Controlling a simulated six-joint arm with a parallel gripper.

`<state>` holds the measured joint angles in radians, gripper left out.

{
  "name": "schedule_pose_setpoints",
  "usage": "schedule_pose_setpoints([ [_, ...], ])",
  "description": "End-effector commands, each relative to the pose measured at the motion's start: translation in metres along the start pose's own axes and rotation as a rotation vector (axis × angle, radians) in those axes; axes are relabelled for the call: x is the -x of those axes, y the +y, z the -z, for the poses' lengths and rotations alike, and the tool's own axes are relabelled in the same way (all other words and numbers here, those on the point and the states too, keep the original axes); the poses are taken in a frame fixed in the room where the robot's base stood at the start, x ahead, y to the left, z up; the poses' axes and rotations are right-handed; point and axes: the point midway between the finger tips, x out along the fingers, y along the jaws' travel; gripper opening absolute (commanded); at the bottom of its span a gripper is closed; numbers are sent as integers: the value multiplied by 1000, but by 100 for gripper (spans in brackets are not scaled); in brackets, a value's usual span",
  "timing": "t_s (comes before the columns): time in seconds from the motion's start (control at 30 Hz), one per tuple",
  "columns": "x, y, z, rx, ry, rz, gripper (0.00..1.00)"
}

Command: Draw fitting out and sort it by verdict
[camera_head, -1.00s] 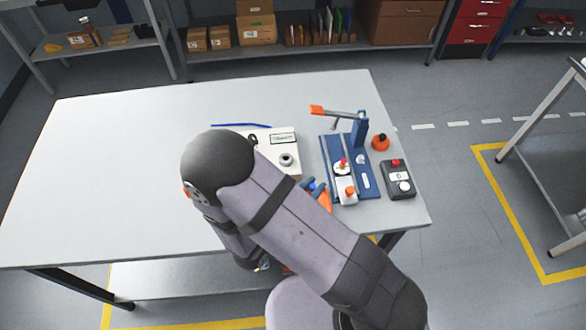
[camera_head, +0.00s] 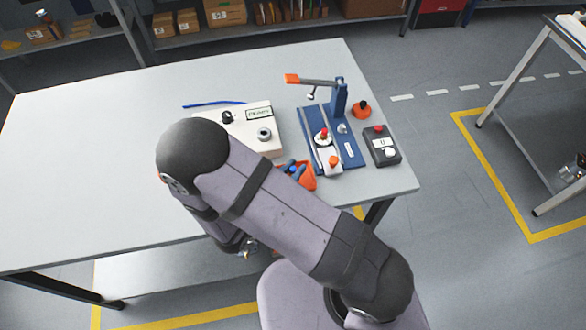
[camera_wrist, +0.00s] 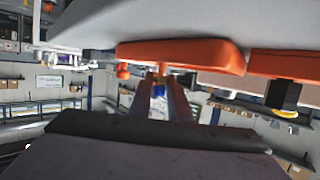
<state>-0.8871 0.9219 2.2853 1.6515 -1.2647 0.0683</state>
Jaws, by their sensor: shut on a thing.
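In the wrist view my gripper (camera_wrist: 159,100) shows as two dark fingers, shut on a small blue and white piece (camera_wrist: 158,106). I cannot tell for sure that this piece is the fitting. In the head view my arm hides the fingers; its wrist end hangs by the table's front edge. A blue fixture (camera_head: 350,150) with an orange-handled lever (camera_head: 311,81) stands at the right of the table. A white box (camera_head: 247,122) with a small display and a grey ring on top sits left of it. An orange tray (camera_head: 307,182) with blue bits shows partly behind my arm.
A dark button box (camera_head: 381,146) with red and white buttons and an orange round thing (camera_head: 362,110) stand right of the fixture. The left half of the table (camera_head: 80,150) is clear. Orange bars (camera_wrist: 180,53) lie close above the fingers in the wrist view.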

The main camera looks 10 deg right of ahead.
Motion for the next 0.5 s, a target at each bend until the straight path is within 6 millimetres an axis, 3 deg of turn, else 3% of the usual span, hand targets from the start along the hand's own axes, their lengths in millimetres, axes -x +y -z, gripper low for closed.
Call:
schedule_pose_setpoints([
  [0.1, -3, 0, -9, 0, 0, 0, 0],
  [0.43, -3, 0, -9, 0, 0, 0, 0],
  [0.47, -3, 0, -9, 0, 0, 0, 22],
  [0.5, -3, 0, -9, 0, 0, 0, 31],
])
